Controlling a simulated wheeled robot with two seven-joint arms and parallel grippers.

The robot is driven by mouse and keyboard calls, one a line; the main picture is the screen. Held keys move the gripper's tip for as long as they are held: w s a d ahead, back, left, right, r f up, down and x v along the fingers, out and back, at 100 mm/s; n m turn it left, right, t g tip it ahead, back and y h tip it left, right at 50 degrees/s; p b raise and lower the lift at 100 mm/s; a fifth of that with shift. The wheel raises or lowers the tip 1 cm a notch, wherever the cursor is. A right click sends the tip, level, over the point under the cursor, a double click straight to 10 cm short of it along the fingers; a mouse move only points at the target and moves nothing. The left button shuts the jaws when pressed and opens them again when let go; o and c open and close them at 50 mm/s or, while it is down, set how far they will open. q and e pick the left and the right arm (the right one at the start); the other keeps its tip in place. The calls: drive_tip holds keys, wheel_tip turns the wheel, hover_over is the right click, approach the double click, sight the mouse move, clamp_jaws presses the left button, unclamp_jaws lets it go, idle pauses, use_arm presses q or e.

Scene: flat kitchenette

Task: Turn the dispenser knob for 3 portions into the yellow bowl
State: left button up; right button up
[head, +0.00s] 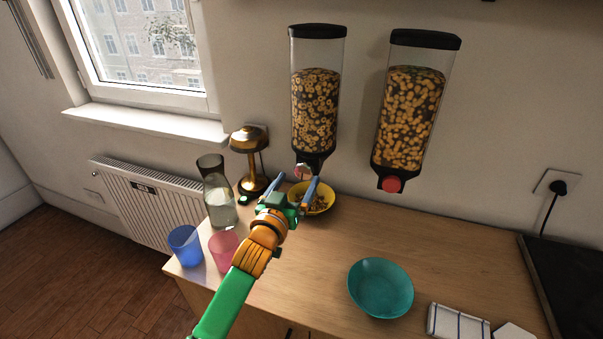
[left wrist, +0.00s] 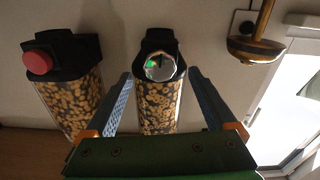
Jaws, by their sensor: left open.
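Two cereal dispensers hang on the wall: the left one (head: 315,100) with ring-shaped cereal and the right one (head: 410,105) with a red knob (head: 390,184). The left dispenser's silvery knob (head: 303,171) also shows in the left wrist view (left wrist: 160,67). The yellow bowl (head: 328,203) stands below the left dispenser with some cereal in it, partly hidden by my gripper. My left gripper (head: 294,181) is open in front of that knob. In the left wrist view its fingers (left wrist: 160,77) appear on either side of the knob, with visible gaps. My right gripper is out of view.
A carafe (head: 217,195), a brass lamp (head: 249,140), a blue cup (head: 185,246) and a pink cup (head: 223,247) stand left of my arm. A teal bowl (head: 380,288) and a striped cloth (head: 458,322) lie to the right. The counter between is clear.

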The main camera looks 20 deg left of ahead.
sight(303, 175)
use_arm(q)
drive_tip(key=w, duration=0.3)
drive_tip(key=shift+w+d+f, duration=0.15)
drive_tip(key=shift+f, duration=0.15)
drive_tip(key=shift+w, duration=0.15)
drive_tip(key=shift+s, duration=0.2)
drive_tip(key=shift+s+r, duration=0.1)
drive_tip(key=shift+r, duration=0.05)
drive_tip(key=c, duration=1.4)
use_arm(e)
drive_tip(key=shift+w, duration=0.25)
use_arm(q)
drive_tip(key=shift+m, duration=0.3)
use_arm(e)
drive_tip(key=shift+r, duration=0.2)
